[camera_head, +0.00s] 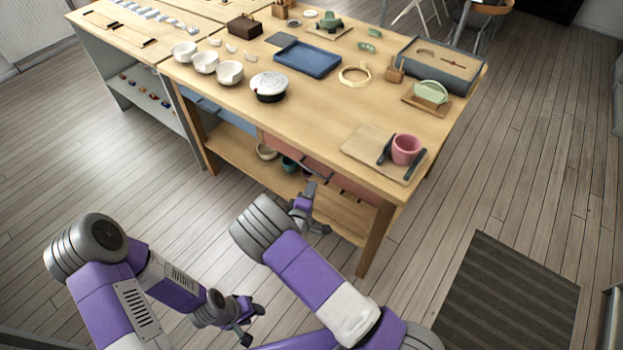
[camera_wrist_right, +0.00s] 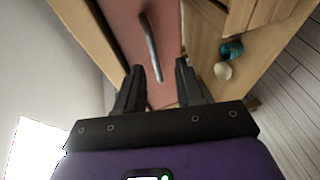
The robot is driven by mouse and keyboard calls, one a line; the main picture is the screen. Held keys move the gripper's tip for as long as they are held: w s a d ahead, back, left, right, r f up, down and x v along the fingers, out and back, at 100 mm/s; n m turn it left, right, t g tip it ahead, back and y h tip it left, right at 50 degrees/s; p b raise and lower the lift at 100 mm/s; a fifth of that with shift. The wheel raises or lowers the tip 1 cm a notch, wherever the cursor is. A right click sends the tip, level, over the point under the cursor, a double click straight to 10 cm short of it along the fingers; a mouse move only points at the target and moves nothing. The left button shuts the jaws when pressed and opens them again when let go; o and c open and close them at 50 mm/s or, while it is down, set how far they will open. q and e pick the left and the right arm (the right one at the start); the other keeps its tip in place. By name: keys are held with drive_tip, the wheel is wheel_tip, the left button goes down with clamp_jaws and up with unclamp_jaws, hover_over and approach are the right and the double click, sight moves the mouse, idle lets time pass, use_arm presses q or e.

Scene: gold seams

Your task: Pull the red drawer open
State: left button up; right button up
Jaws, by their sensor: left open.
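The red drawer (camera_head: 285,152) is set in the front of the wooden workbench, under its top. It looks closed in the head view. Its dark bar handle (camera_head: 318,170) sits on its front. In the right wrist view the red drawer front (camera_wrist_right: 122,30) fills the upper middle, with the handle (camera_wrist_right: 152,47) crossing it. My right gripper (camera_head: 316,213) is just in front of and below the drawer. Its fingers (camera_wrist_right: 160,82) are apart and empty, with the handle ahead of them. My left gripper (camera_head: 254,325) is open and empty, low and away from the bench.
A blue drawer (camera_head: 203,101) is left of the red one. Bowls (camera_head: 266,152) stand on the shelf below. On top are a pink cup (camera_head: 406,149), a blue tray (camera_head: 307,59) and white bowls (camera_head: 229,72). Floor in front is free.

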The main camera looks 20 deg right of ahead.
drive_tip(key=w+d+t+b, duration=0.1)
drive_tip(key=w+d+b, duration=0.1)
drive_tip(key=w, duration=0.5)
drive_tip(key=shift+w+d+f+n, duration=0.15)
drive_tip(key=shift+w+f+n, duration=0.1)
drive_tip(key=shift+n, duration=0.05)
clamp_jaws()
